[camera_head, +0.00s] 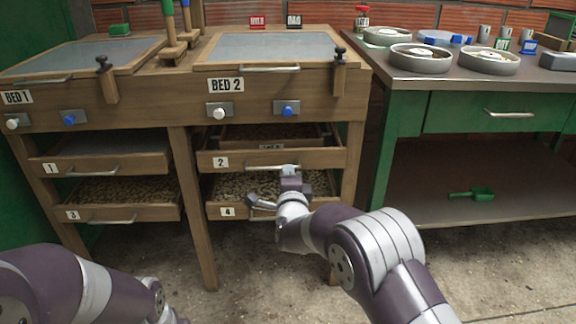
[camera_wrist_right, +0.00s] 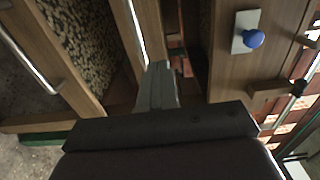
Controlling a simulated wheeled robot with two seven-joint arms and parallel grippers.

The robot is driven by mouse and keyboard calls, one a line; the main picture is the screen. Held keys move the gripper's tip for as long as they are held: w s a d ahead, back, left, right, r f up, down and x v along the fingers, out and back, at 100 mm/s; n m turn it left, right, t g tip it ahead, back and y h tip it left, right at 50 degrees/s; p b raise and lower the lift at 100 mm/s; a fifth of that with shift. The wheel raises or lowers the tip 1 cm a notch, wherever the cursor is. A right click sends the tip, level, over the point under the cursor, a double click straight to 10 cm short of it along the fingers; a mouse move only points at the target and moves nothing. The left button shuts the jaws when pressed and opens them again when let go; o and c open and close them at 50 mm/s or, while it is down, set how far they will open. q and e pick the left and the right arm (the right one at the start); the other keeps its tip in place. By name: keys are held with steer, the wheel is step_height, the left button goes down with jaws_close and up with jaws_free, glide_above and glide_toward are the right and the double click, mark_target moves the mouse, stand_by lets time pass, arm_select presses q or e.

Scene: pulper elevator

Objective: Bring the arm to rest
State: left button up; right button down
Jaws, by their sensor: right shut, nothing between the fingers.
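My right arm reaches in from the lower right in the head view. Its gripper (camera_head: 290,172) is shut and empty, at the front of drawer 2 (camera_head: 230,161) under BED 2, close to that drawer's bar handle (camera_head: 262,167). I cannot tell whether it touches the handle. In the right wrist view the shut fingers (camera_wrist_right: 158,85) point toward the drawer gap, with a bright handle bar just beside them. Drawer 2 stands partly pulled out. My left arm (camera_head: 80,285) shows at the lower left; its gripper is not in view.
Drawer 4 (camera_head: 240,210), holding beans, sits below my right gripper. Drawers 1 (camera_head: 100,163) and 3 (camera_head: 120,213) are at the left. A blue knob (camera_head: 287,110) is above, also in the wrist view (camera_wrist_right: 254,39). A green workbench (camera_head: 450,112) stands right; the floor in front is clear.

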steer(key=s+p, duration=0.2)
steer(key=s, duration=0.5)
steer(key=s+a+f+n+g+y, duration=0.2)
steer(key=s+f+n+g, duration=0.5)
steer(key=f+n, duration=0.3)
steer(key=s+d+r+n+g+h+p, duration=0.1)
steer(key=s+d+r+n+g+p, duration=0.15)
steer(key=s+d, duration=0.4)
steer(key=s+d+r+n+g+p, duration=0.1)
steer(key=s+d+n+g+p, duration=0.2)
steer(key=s, duration=0.6)
steer(key=s+d+r+n+g+h+p, duration=0.1)
steer(key=s+d+r+n+g, duration=0.1)
steer(key=s+d+n+g, duration=0.45)
step_height(320, 180, up, 40)
steer(key=s+m+t+p, duration=0.1)
steer(key=m+t+p, duration=0.1)
steer(key=p, duration=3.7)
steer(key=shift+r+m, duration=0.15)
steer(key=shift+m, duration=0.75)
